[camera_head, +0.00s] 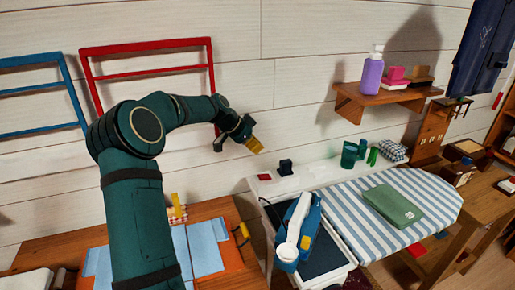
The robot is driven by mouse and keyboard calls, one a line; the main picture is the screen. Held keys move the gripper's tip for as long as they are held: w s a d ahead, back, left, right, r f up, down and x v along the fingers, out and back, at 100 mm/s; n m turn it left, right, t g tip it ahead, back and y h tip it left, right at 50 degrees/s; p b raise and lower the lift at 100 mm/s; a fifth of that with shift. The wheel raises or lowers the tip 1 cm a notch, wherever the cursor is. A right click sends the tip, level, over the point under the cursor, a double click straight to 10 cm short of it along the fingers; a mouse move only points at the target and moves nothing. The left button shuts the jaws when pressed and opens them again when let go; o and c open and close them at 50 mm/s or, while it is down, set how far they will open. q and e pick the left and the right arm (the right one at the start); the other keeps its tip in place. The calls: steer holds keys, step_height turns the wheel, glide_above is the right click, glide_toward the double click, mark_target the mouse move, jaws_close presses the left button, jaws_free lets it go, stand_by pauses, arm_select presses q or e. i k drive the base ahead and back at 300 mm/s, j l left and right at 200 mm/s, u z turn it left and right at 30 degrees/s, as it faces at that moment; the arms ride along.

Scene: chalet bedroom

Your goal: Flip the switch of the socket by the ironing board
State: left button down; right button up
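The ironing board (345,205) has a blue-and-white striped cover and stands at the lower right. At the wall behind its left end is a white ledge or panel (310,178). A small dark red piece (264,177), which looks like the socket's switch, sits on it, left of a black plug-like block (285,167). I cannot tell the switch's position. My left gripper (248,142) hangs in front of the wall, above and slightly left of the red piece, apart from it. Its yellow end points down-right; its opening is unclear. My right gripper is not in view.
A blue-and-white iron (297,232) stands at the board's left end. A folded green cloth (392,205) lies on the board; a green cup (349,154) stands behind. A wooden shelf (350,106) holds a purple bottle (371,76). A red rack (147,45) hangs behind my arm.

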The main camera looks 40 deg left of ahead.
mark_target(264, 177)
steer(key=k+l, duration=0.25)
steer(key=k, duration=0.25)
steer(key=k+l, duration=0.2)
steer(key=k, duration=0.25)
